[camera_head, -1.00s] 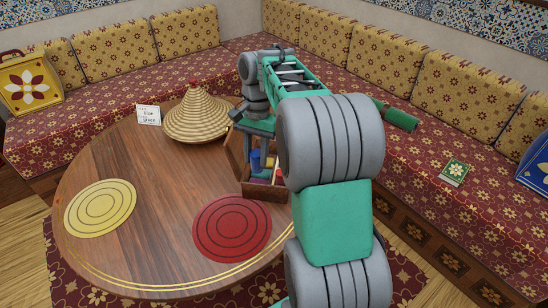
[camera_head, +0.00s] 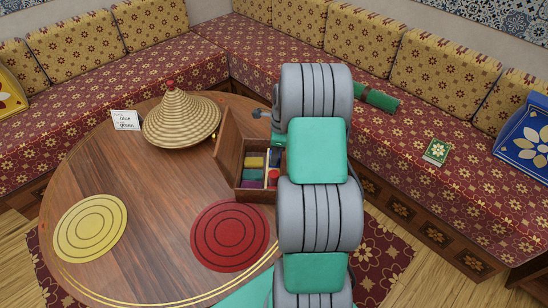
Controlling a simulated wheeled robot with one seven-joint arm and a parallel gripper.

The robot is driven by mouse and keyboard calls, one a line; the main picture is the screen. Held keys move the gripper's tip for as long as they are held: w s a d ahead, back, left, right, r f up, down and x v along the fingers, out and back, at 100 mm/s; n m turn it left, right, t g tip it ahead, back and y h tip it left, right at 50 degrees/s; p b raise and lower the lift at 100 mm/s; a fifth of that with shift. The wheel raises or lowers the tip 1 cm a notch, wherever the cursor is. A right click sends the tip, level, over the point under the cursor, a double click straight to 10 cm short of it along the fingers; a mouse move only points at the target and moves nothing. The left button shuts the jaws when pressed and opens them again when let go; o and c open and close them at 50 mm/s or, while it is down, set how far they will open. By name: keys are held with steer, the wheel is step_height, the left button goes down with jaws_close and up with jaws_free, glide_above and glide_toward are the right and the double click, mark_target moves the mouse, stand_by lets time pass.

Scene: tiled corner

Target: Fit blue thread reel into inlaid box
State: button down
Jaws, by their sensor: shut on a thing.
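The inlaid box (camera_head: 260,195) stands open on the round table, its lid (camera_head: 229,146) raised at the left. Inside, yellow (camera_head: 255,161), green (camera_head: 252,174) and purple (camera_head: 251,184) pieces lie in the left part. A red piece (camera_head: 273,178) lies at the right. A small blue thing (camera_head: 275,157) shows behind the red one, at the edge of my arm. I cannot tell whether it is the blue thread reel, or whether it is held or resting. My arm hides the box's right side. My gripper is hidden behind my arm.
A straw cone lid (camera_head: 180,120) and a card reading blue and green (camera_head: 125,120) stand left of the box. A yellow mat (camera_head: 90,228) and a red mat (camera_head: 230,236) lie flat on the table (camera_head: 150,220). Cushioned benches surround it.

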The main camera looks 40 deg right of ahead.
steer(key=shift+f, duration=0.9)
steer(key=c, duration=1)
jaws_free()
steer(key=shift+c, duration=0.2)
steer(key=r, duration=0.4)
steer(key=d+r, duration=0.1)
steer(key=r, duration=0.2)
steer(key=s+r, duration=0.1)
steer(key=r, duration=0.3)
steer(key=shift+d+r, duration=0.2)
steer(key=shift+r, duration=0.1)
steer(key=s+a+r+n, duration=0.2)
steer(key=a+r+n, duration=0.1)
steer(key=a+n, duration=0.4)
steer(key=s+a+r+n, duration=0.3)
steer(key=a+r+n, duration=0.15)
steer(key=a, duration=0.45)
steer(key=s+a+f+n+t+h, duration=0.1)
steer(key=s+a+n, duration=0.9)
steer(key=n, duration=0.4)
steer(key=shift+s+f, duration=0.35)
steer(key=shift+s, duration=0.25)
